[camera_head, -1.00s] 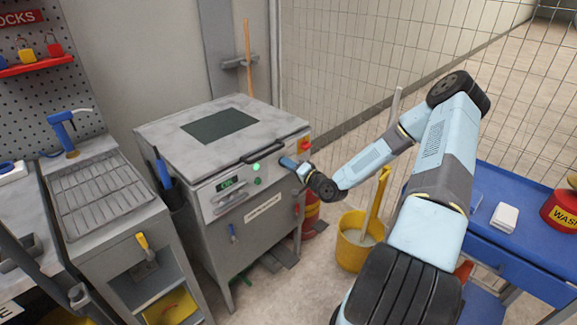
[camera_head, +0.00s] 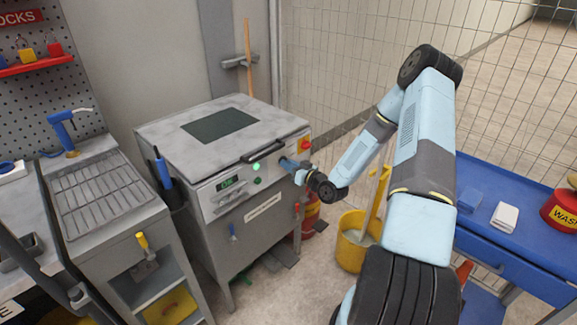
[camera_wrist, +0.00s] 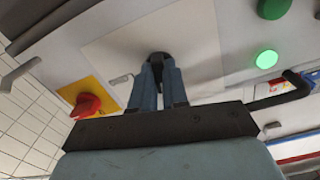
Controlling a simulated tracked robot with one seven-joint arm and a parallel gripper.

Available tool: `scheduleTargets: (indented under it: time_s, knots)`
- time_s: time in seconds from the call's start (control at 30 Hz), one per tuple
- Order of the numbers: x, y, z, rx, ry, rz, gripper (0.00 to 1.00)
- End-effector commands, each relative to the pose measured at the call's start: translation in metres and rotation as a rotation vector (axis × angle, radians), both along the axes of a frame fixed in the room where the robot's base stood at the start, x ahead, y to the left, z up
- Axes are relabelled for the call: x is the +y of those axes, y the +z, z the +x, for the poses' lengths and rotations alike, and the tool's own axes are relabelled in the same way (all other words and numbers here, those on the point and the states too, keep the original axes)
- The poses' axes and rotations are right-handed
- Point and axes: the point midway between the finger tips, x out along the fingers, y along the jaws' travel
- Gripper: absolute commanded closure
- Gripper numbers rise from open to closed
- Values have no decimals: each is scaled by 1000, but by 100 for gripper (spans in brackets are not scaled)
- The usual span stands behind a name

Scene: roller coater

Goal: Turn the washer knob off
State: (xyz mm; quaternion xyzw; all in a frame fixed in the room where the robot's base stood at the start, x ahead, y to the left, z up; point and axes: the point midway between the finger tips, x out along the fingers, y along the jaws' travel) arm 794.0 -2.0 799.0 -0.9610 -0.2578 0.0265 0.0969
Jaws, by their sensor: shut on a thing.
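The washer (camera_head: 222,160) is a grey metal cabinet with a lid, left of centre in the head view. Its front panel has a small green display (camera_head: 229,184) and a lit green lamp (camera_head: 256,167). My gripper (camera_head: 285,162) reaches the right part of this panel. In the wrist view my gripper (camera_wrist: 157,72) has its two blue fingers closed around a small black knob (camera_wrist: 158,59) on a pale plate. The fingers hide part of the knob, and its pointer direction is hard to read. In the head view the knob is hidden.
A red rotary switch (camera_wrist: 87,104) on a yellow plate is close beside my fingers. A black lid handle (camera_head: 262,153) sticks out left of my gripper. A yellow mop bucket (camera_head: 355,243) and a blue cart (camera_head: 515,210) stand to the right.

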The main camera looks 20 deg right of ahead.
Motion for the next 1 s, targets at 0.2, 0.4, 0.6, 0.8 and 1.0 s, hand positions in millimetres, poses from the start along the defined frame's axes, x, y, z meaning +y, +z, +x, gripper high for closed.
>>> scheduleTargets:
  time_s: [0.2, 0.4, 0.6, 0.8, 1.0]
  knots:
    - [-1, -3, -1, -56, -1, -111, 100]
    - [-1, -2, -1, -90, -2, -166, 100]
    - [-2, -2, -1, -102, -2, -188, 100]
    - [-2, -2, -1, -104, -2, -191, 100]
    - [-2, -2, -1, -103, -2, -190, 83]
